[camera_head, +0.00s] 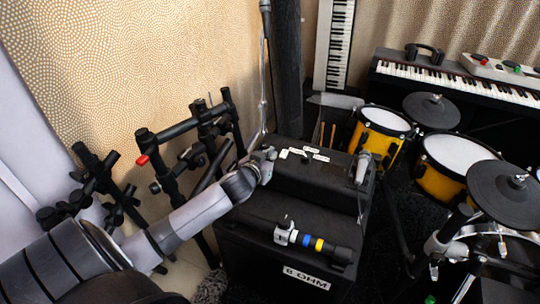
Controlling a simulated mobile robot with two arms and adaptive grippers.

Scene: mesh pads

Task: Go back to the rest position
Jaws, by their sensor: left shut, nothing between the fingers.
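My left arm comes in from the lower left and reaches to the middle of the view. My left gripper (266,160) is small at its end, by the left edge of the black amplifier head (318,183). It is shut with nothing in it. I cannot tell whether it touches the amplifier. My right gripper is not in view.
A black speaker cabinet (290,240) carries a torch-like object (318,243) and, higher up, a microphone-like object (362,167). Black stands (195,135) crowd the left. Yellow drums (380,130) and cymbals (500,190) fill the right. A keyboard (455,78) stands behind.

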